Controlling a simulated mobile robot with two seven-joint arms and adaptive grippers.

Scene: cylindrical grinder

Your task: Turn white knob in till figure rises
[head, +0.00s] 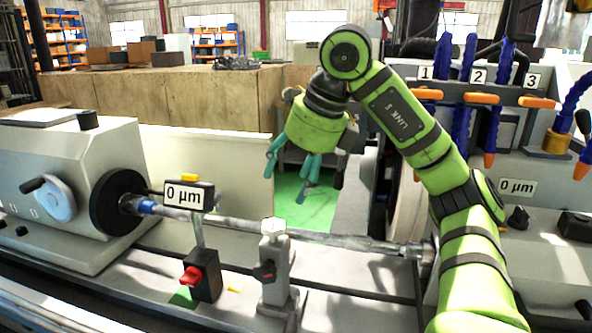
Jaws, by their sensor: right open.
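A pale, whitish knob (273,227) tops the grey work-rest (277,262) standing beside the long shaft (330,235). A second display (516,187) on the right housing also reads 0 µm, partly beside my arm. My right gripper (289,170), with teal fingers, is open and empty. It hangs above and behind the shaft, apart from the knob. My left gripper is not in view.
A white handwheel (52,198) sits on the headstock (75,160) at the left. A red knob (191,276) is on the gauge base. Blue hoses with numbered orange levers (481,98) stand at the right. A black knob (265,270) projects from the work-rest.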

